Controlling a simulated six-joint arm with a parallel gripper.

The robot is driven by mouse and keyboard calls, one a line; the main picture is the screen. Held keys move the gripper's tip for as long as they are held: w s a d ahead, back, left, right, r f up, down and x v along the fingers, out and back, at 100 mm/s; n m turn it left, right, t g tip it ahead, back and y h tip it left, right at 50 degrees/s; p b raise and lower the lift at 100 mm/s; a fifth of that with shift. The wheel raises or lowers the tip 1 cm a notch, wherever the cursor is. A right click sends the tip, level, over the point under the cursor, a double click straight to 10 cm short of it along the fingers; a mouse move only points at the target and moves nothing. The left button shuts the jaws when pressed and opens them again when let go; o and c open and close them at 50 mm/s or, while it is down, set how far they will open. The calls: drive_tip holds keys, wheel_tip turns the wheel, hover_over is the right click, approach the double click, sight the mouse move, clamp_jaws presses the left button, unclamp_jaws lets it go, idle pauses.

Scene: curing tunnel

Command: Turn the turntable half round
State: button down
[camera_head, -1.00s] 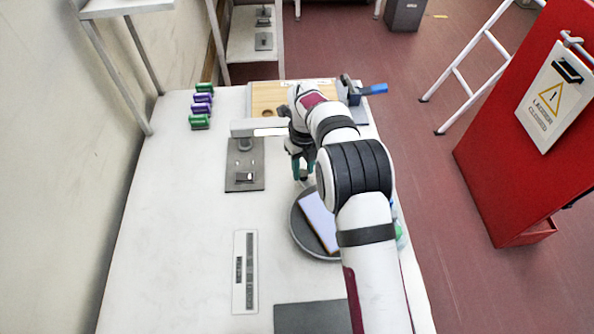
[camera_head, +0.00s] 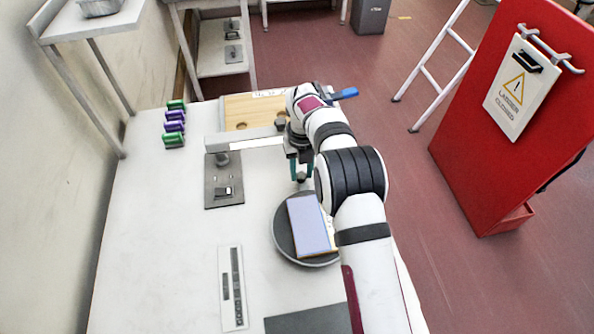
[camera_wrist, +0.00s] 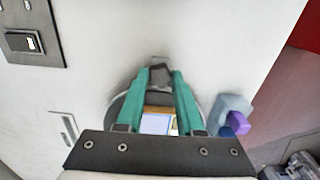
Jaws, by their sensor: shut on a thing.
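The turntable (camera_head: 283,240) is a dark grey round disc on the white bench, partly hidden on the right by my arm. A flat lavender-topped panel (camera_head: 309,225) lies on it, its long side pointing nearly away from the camera. My gripper (camera_head: 301,176) is at the disc's far edge, pointing down. In the wrist view, its teal fingers (camera_wrist: 160,82) are shut on a dark grey knob (camera_wrist: 160,74). The panel (camera_wrist: 155,124) and part of the disc show between and behind the fingers.
A fixture with a white overhead arm (camera_head: 240,142) and dark base (camera_head: 222,195) stands left of my gripper. Green and purple clips (camera_head: 174,123) sit further left. A wooden board (camera_head: 262,107) lies behind. A flat strip (camera_head: 232,288) lies front left. The bench between is clear.

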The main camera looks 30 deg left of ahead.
drive_tip(key=shift+w+d, duration=0.2)
drive_tip(key=shift+d, duration=0.05)
idle(0.4)
drive_tip(key=c, duration=0.5)
unclamp_jaws()
drive_tip(key=shift+c, duration=0.2)
wheel_tip(320, 180, up, 16)
drive_tip(key=shift+f, duration=0.1)
